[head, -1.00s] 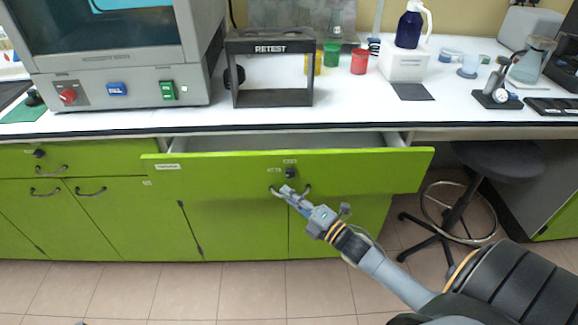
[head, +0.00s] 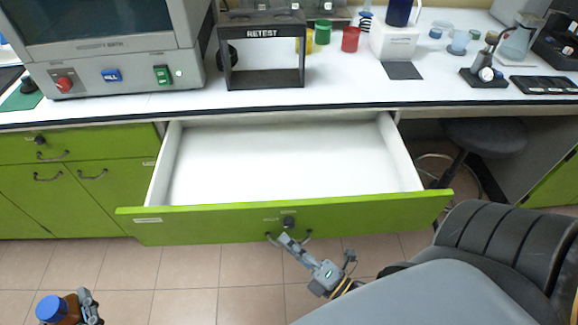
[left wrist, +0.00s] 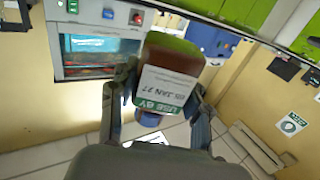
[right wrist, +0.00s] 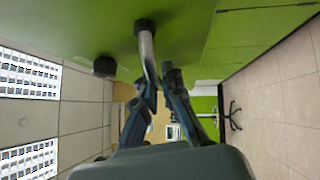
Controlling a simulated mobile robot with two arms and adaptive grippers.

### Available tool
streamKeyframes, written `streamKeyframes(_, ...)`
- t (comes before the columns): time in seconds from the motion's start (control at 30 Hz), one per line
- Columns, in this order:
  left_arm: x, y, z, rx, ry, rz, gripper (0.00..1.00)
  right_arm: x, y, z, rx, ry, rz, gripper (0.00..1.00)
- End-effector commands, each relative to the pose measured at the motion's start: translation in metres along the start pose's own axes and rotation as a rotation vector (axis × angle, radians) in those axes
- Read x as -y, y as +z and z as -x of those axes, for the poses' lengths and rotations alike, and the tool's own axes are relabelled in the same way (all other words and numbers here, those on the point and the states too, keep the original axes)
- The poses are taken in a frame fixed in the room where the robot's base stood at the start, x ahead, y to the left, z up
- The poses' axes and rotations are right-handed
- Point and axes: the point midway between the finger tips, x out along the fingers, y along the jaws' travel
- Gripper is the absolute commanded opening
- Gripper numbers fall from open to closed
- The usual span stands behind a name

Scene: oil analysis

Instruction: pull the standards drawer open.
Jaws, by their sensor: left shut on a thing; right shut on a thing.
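The standards drawer (head: 200,222) has a wide green front and stands pulled far out of the bench. Its white inside (head: 280,165) shows empty. My right gripper (head: 285,240) is shut on the drawer's curved metal handle (head: 306,236), below the lock. The handle also shows between the fingers in the right wrist view (right wrist: 149,60). My left gripper (head: 86,300) is at the bottom left, away from the drawer, shut on a brown bottle with a blue cap (head: 52,308). In the left wrist view the bottle's white and green label (left wrist: 163,90) reads "USE BY 05 JAN 27".
The white bench top (head: 340,95) holds a grey bath machine (head: 120,50), a black RETEST rack (head: 262,82), red and green cups and glassware. A black stool (head: 485,135) stands under the bench at right. Closed green cupboards are at left.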

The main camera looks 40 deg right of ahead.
Motion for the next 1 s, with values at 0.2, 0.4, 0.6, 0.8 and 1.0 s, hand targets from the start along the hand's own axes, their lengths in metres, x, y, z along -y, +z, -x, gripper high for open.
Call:
streamKeyframes(0.2, 0.000, -0.001, 0.000, -0.002, 0.000, 0.000, 0.09, 0.001, -0.001, 0.000, -0.001, -0.001, -0.001, 0.00)
streamKeyframes(0.4, 0.000, -0.001, 0.000, -0.002, 0.000, 0.000, 0.09, 0.001, 0.000, 0.000, -0.001, -0.002, -0.001, 0.19)
streamKeyframes(0.6, 0.000, -0.001, 0.000, -0.002, 0.000, 0.000, 0.09, 0.000, 0.000, 0.000, -0.001, -0.001, -0.001, 0.19)
streamKeyframes(0.8, 0.000, -0.001, 0.000, -0.002, 0.000, 0.000, 0.09, 0.001, 0.000, 0.012, 0.000, -0.004, -0.001, 0.19)
streamKeyframes(1.0, 0.000, -0.001, 0.000, -0.002, 0.000, 0.000, 0.09, 0.002, 0.000, 0.052, 0.000, -0.007, -0.001, 0.19)
